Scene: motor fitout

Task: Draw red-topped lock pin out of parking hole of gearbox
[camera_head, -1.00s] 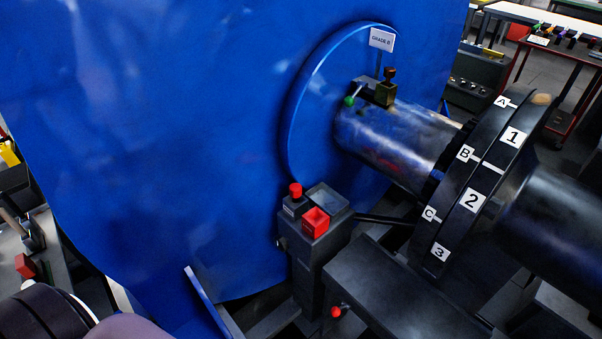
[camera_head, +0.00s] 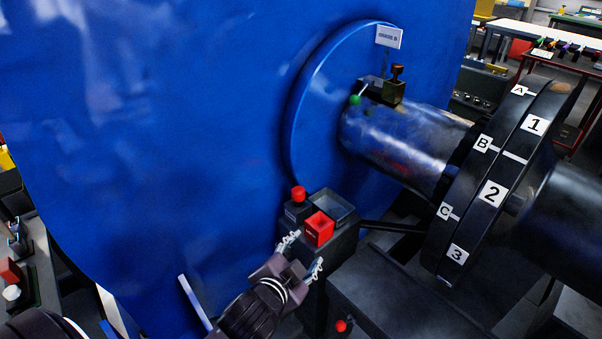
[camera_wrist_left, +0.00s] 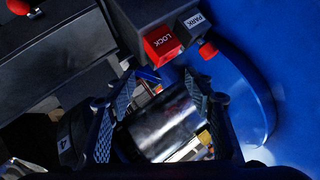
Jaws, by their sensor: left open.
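The red-topped lock pin (camera_head: 298,194) stands upright in the block marked PARK, on the far left corner of the dark gearbox (camera_head: 341,248). In the left wrist view the red top (camera_wrist_left: 208,50) shows beside the PARK label. A red block marked LOCK (camera_head: 319,229) sits next to it, nearer my gripper. My left gripper (camera_head: 301,256) is open and empty, just in front of the gearbox and below the red block. It is apart from the pin. In the left wrist view its two fingers (camera_wrist_left: 160,88) have nothing between them. My right gripper is not in view.
A big blue housing (camera_head: 150,150) rises behind and left. A metal shaft (camera_head: 405,138) and a dark numbered coupling disc (camera_head: 500,185) stand to the right. A dark box with another red knob (camera_head: 343,326) lies at the front.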

